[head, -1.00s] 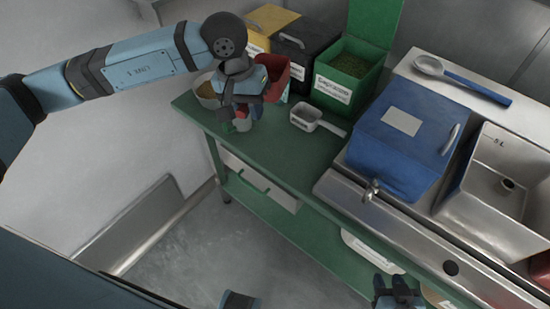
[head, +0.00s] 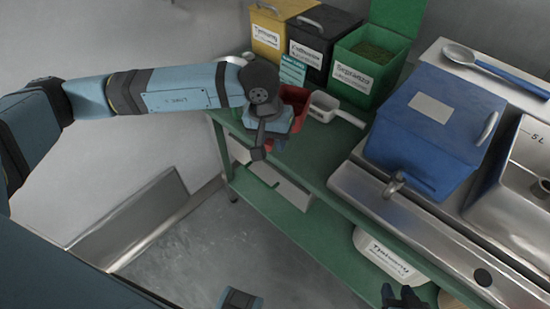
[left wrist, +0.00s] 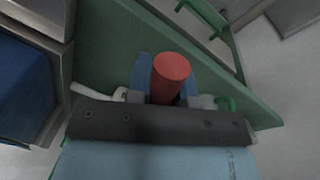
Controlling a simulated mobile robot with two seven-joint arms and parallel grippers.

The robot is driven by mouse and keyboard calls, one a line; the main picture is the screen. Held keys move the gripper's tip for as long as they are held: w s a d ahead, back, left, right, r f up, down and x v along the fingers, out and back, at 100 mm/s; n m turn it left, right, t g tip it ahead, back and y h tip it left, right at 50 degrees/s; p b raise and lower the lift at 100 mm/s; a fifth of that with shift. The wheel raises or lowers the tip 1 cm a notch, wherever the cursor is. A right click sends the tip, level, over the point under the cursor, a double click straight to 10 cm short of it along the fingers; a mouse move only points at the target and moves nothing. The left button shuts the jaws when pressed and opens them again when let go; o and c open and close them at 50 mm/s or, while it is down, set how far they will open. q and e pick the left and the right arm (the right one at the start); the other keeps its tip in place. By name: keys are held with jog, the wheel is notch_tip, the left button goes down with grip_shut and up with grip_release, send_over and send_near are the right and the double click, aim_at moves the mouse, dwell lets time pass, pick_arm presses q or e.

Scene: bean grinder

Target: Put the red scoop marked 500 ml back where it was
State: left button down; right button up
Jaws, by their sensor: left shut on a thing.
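The red scoop (head: 299,101) is in the head view above the near left part of the green counter, partly hidden by my left arm. Its 500 ml mark is not readable. My left gripper (head: 270,143) is shut on the scoop's handle. In the left wrist view the round red handle end (left wrist: 172,68) sticks out between the fingers. I cannot tell whether the scoop touches the counter. My right gripper (head: 403,297) shows only in part at the bottom edge of the head view, away from the counter's objects.
A white scoop (head: 323,106) lies close to the right of the red one. Behind stand yellow (head: 270,32), black (head: 318,42) and green (head: 360,77) bins and a small teal label card (head: 292,70). A blue box (head: 428,125) stands by the sink on the right.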

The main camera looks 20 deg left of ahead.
pick_arm(q)
notch_tip(320, 180, down, 7)
jog(key=shift+f, duration=0.15)
dwell(0.4)
jog(key=shift+f+b, duration=0.15)
jog(key=shift+b, duration=0.15)
jog(key=c, duration=1)
grip_release()
jog(key=shift+r, duration=0.2)
jog(key=r, duration=0.4)
jog(key=a+r, duration=0.1)
jog(key=r, duration=0.3)
jog(key=a+r, duration=0.1)
jog(key=r, duration=0.2)
jog(key=shift+s+r+p, duration=0.3)
jog(key=shift+s+r, duration=0.1)
